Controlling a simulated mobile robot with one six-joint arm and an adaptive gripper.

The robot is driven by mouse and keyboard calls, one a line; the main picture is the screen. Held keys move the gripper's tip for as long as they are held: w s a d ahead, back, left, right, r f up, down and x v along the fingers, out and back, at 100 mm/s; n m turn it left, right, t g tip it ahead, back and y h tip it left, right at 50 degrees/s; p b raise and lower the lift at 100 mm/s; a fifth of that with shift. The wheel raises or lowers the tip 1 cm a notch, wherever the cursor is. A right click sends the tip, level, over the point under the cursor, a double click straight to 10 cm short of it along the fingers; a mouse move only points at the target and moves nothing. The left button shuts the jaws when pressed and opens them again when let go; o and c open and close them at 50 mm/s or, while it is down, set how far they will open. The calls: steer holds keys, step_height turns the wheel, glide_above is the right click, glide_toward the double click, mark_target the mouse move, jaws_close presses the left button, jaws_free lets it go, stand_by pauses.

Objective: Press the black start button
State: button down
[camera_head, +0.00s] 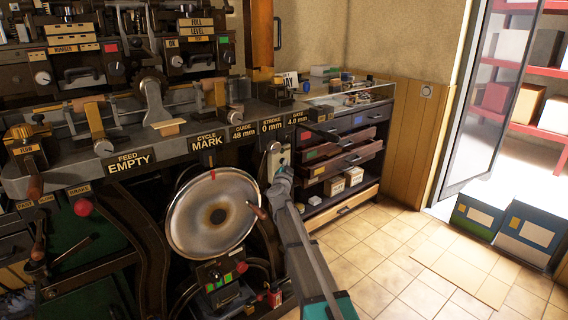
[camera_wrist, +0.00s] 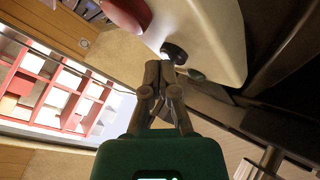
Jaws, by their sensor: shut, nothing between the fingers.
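In the wrist view a round black button (camera_wrist: 174,53) stands out from a cream control box (camera_wrist: 215,35). I cannot read a label on it. My gripper (camera_wrist: 160,67) is shut and empty, its fingertips close beside the black button. I cannot tell whether they touch it. A large red button (camera_wrist: 125,14) and a small dark green one (camera_wrist: 196,75) are on either side of the black one. In the head view my gripper (camera_head: 283,173) is in front of the cream box (camera_head: 280,157); the black button cannot be made out there.
A large metal handwheel (camera_head: 192,215) stands left of my arm. Below it is a box with red and green buttons (camera_head: 221,274). Signs read "FEED EMPTY" (camera_head: 129,163) and "CYCLE MARK" (camera_head: 208,142). An open drawer cabinet (camera_head: 345,150) is behind right. The tiled floor at right is mostly free.

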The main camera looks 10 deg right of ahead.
steer(key=shift+w+a, duration=0.1)
steer(key=shift+w, duration=0.05)
stand_by(0.5)
steer(key=shift+s+d, duration=0.45)
steer(key=shift+s, duration=0.35)
steer(key=shift+s, duration=0.1)
steer(key=shift+s+d, duration=0.4)
steer(key=shift+s, duration=0.3)
steer(key=shift+s+d, duration=0.45)
steer(key=shift+s, duration=0.25)
steer(key=shift+s+d, duration=0.4)
steer(key=shift+s, duration=0.3)
